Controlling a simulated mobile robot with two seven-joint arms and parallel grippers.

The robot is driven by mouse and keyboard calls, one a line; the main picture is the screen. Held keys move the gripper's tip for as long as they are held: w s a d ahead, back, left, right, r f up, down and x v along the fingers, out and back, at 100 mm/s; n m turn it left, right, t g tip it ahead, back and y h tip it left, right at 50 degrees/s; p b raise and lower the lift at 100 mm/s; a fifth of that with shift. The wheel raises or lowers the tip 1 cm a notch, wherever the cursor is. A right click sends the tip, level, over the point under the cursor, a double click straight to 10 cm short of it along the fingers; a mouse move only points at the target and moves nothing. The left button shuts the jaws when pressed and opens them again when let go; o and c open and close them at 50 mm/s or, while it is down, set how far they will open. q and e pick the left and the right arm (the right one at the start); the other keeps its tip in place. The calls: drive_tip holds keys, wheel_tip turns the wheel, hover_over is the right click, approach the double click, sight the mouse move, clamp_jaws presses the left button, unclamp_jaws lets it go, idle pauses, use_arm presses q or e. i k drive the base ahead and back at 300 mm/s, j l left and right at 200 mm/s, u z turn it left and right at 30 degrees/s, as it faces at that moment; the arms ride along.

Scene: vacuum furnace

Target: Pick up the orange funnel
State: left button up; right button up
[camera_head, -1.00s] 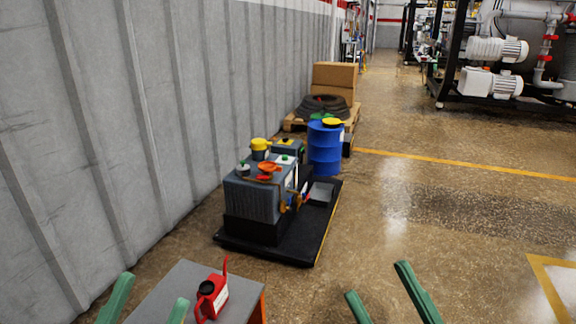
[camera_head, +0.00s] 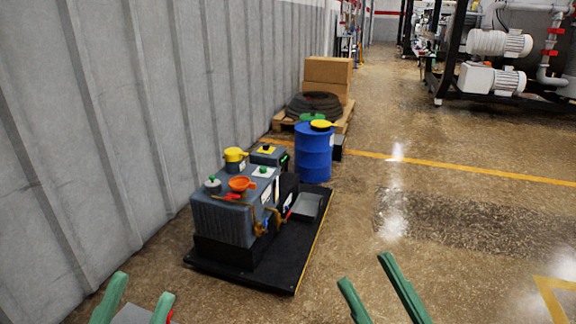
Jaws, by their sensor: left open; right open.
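The orange funnel (camera_head: 242,184) sits on top of a grey tank (camera_head: 222,220) on a black spill pallet (camera_head: 262,277), left of the middle of the head view. My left gripper (camera_head: 141,287) is at the bottom left, its two green fingers apart and nothing seen between them. My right gripper (camera_head: 364,270) is at the bottom, right of the middle, also open and empty. Both are nearer to me than the pallet and well apart from the funnel.
A grey corrugated wall (camera_head: 90,140) runs along the left. A yellow container (camera_head: 235,156) and a blue drum (camera_head: 313,155) stand behind the tank. A wooden pallet (camera_head: 343,122) with boxes (camera_head: 328,70) is further back.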

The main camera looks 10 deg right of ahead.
sight(239, 185)
drive_tip(key=i+l+u, duration=0.15)
drive_tip(key=i+l, duration=1.45)
drive_tip(key=i+l+u, duration=0.55)
drive_tip(key=l, duration=0.35)
drive_tip(key=i+l+u, duration=0.4)
drive_tip(key=l, duration=0.3)
